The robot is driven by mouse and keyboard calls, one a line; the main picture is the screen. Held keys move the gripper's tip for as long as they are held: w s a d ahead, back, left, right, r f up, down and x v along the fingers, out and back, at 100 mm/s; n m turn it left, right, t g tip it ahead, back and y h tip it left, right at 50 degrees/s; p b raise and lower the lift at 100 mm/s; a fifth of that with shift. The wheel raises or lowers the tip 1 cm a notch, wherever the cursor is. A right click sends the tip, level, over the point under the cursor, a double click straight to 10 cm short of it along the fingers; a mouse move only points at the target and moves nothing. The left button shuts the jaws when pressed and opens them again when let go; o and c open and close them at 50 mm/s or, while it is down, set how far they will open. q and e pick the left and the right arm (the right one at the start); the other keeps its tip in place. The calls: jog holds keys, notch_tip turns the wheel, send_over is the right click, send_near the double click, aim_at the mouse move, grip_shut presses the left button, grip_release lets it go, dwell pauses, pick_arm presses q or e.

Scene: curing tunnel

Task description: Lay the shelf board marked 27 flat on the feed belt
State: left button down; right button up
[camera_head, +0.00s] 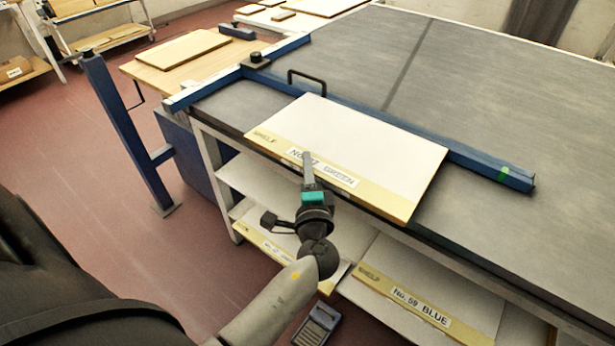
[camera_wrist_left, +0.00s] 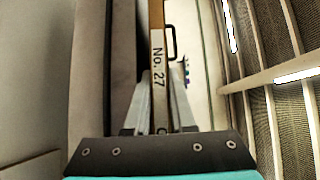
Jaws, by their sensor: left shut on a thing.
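The shelf board marked 27 (camera_head: 350,140) has a white top and a yellow front edge band with a label reading No. 27 GREEN, partly hidden by my gripper. It looks level at the near edge of the dark grey feed belt (camera_head: 440,75), its front overhanging; I cannot tell whether it touches the belt. My left gripper (camera_head: 307,160) is shut on its front edge. In the left wrist view, the edge marked No. 27 (camera_wrist_left: 157,65) stands between the fingers (camera_wrist_left: 158,118). My right gripper is not in view.
A blue guide rail (camera_head: 440,145) with a black handle (camera_head: 307,80) crosses the belt behind the board. Other boards, including No. 59 BLUE (camera_head: 420,300), lie on shelves below. A blue post (camera_head: 125,130) stands left; a grey pedal (camera_head: 316,325) is on the floor. The belt's far part is clear.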

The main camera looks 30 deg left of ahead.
pick_arm(q)
jog(key=shift+f, duration=0.85)
jog(key=c, duration=0.8)
grip_release()
jog(key=shift+f, duration=0.1)
jog(key=shift+o, duration=0.2)
jog(key=b+v, duration=0.1)
jog(key=v, duration=1.1)
